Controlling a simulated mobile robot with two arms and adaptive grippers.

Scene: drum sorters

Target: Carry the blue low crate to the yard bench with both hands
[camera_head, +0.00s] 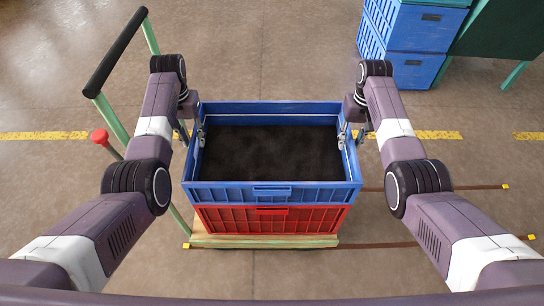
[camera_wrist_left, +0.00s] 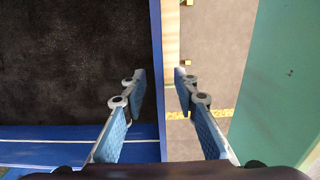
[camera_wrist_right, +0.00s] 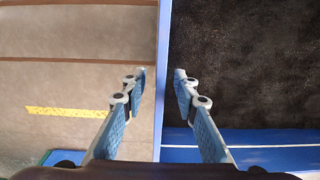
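The blue low crate (camera_head: 275,190) has a dark floor and sits on top of a red crate (camera_head: 273,220). My left gripper (camera_head: 197,134) is at its left wall, and my right gripper (camera_head: 351,136) is at its right wall. In the left wrist view the left gripper (camera_wrist_left: 160,82) is open, with one finger on each side of the wall and gaps showing. In the right wrist view the right gripper (camera_wrist_right: 160,82) is also open around the opposite wall. I cannot tell which thing is the yard bench.
The crates stand on a wooden-decked cart (camera_head: 260,241) with a green frame and black handle (camera_head: 115,52) at the left. Stacked blue crates (camera_head: 415,68) and a dark green panel with green legs (camera_head: 503,30) stand at the top right. Floor around the cart looks open.

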